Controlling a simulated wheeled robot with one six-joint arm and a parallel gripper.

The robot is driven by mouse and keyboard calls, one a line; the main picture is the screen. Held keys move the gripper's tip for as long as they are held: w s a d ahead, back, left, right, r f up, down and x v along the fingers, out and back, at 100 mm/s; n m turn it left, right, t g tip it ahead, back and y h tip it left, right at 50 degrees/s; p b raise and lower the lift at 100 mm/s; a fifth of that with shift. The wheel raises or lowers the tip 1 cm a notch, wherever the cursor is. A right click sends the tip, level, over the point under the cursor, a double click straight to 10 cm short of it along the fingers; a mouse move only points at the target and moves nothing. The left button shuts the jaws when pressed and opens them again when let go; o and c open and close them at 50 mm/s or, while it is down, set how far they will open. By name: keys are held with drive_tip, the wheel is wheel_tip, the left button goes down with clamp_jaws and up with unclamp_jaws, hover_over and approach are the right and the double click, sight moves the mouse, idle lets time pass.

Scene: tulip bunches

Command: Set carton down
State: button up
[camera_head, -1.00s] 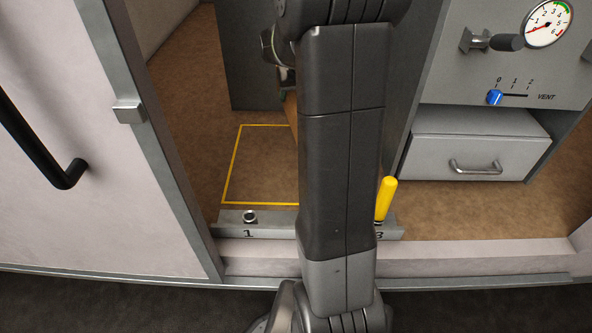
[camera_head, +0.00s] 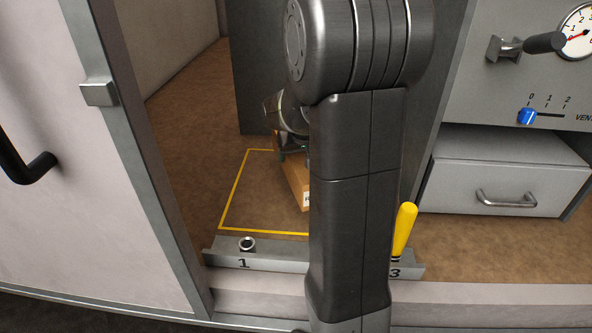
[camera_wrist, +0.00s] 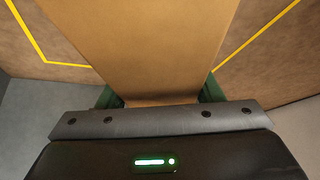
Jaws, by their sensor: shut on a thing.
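The carton (camera_head: 298,184) is a brown box, partly hidden behind my arm in the head view. In the wrist view the carton (camera_wrist: 142,45) fills the upper middle, between the green fingers of my gripper (camera_wrist: 160,97). In the head view my gripper (camera_head: 283,152) is mostly hidden; it is shut on the carton. The carton is tilted, with a white label corner showing. A yellow outline (camera_head: 235,190) is marked on the brown floor, and the carton is over its area. I cannot tell whether the carton touches the floor.
A grey rail (camera_head: 275,262) with marks 1 and 3 runs in front of the outline. A yellow peg (camera_head: 404,230) stands at 3. A grey drawer (camera_head: 495,180) is at right, a dark panel (camera_head: 262,70) behind, and a white door (camera_head: 80,200) at left.

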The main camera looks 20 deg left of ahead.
sight(297, 162)
wheel_tip(297, 162, down, 4)
drive_tip(key=shift+f+b, duration=0.1)
drive_tip(key=shift+b, duration=0.45)
drive_tip(key=o, duration=1.4)
drive_tip(key=shift+f, duration=0.15)
drive_tip(key=shift+r, duration=0.4)
drive_tip(key=p+v, duration=0.3)
drive_tip(key=v, duration=0.8)
drive_tip(key=shift+s+d+r, duration=0.2)
